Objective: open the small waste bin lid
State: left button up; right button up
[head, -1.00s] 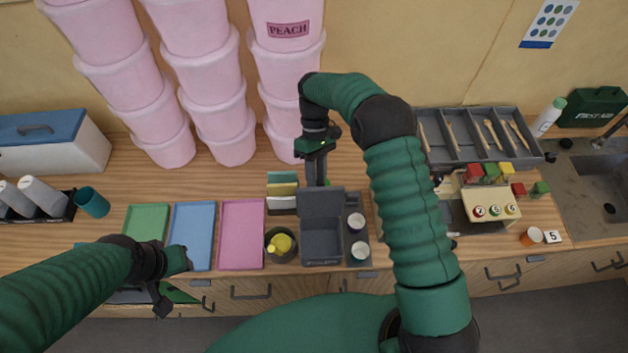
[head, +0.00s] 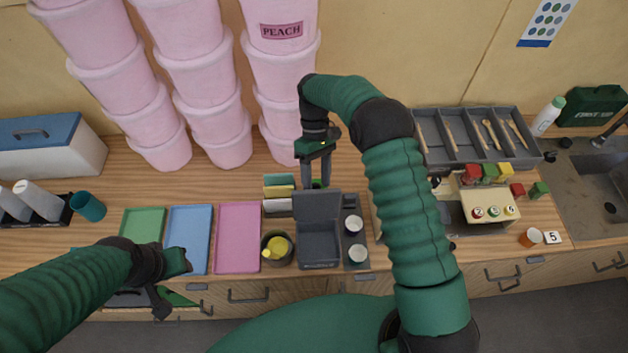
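The small waste bin (head: 318,254) is a dark grey box near the counter's front edge. Its lid (head: 317,206) stands raised at the back, and the inside of the box shows. My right gripper (head: 316,183) points down just behind the raised lid, its fingers apart with a gap between them. I cannot tell whether a fingertip touches the lid. My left gripper (head: 176,285) is over the counter's front edge at the left, its fingers spread and empty.
Green (head: 143,224), blue (head: 188,238) and pink (head: 238,236) trays lie left of the bin. A dark pot with a yellow thing (head: 277,248) stands close to its left. Two small cups (head: 354,224) stand close to its right. Stacked pink tubs (head: 277,88) rise behind.

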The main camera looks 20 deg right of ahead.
jog(key=shift+s+a+f, duration=0.1)
jog(key=shift+s+a, duration=0.1)
jog(key=shift+a, duration=0.2)
jog(key=shift+w+d, duration=0.1)
